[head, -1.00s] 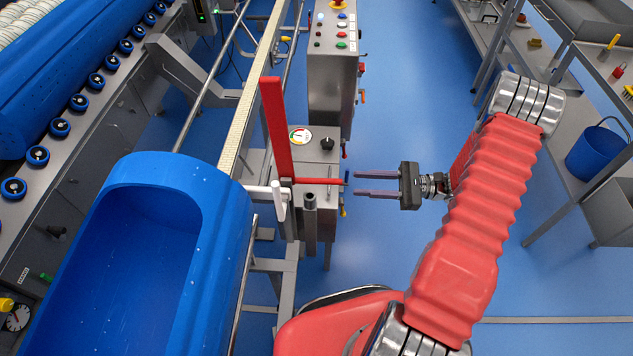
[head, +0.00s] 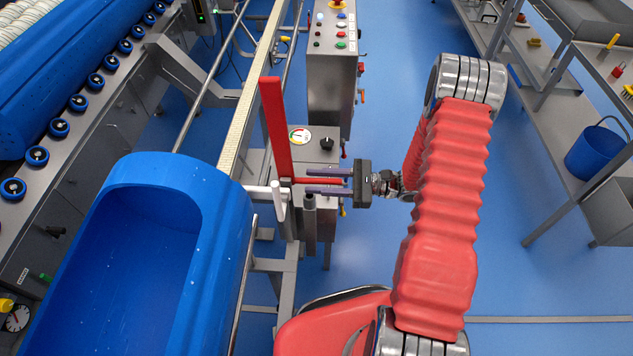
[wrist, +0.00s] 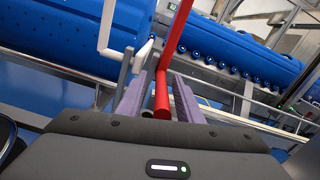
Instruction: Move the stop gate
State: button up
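The stop gate is a tall red upright plate (head: 276,125) with a red bar (head: 322,181) sticking out to the right at its foot, beside the blue tub (head: 160,172). In the wrist view the red bar (wrist: 162,95) runs between my fingers, with the plate (wrist: 180,30) rising beyond. My gripper (head: 308,182) is open, its two purple fingers on either side of the bar. In the wrist view gaps show between bar and fingers.
A white bent lever (head: 279,202) and a grey post (head: 309,202) stand close to the bar. A steel box with a dial (head: 299,136) is just behind. A control cabinet (head: 331,85) stands farther back. Blue floor (head: 400,70) is clear to the right.

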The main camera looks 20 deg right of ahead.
jog(key=shift+a, duration=0.15)
grip_shut()
dwell(0.4)
jog(key=shift+s, duration=0.1)
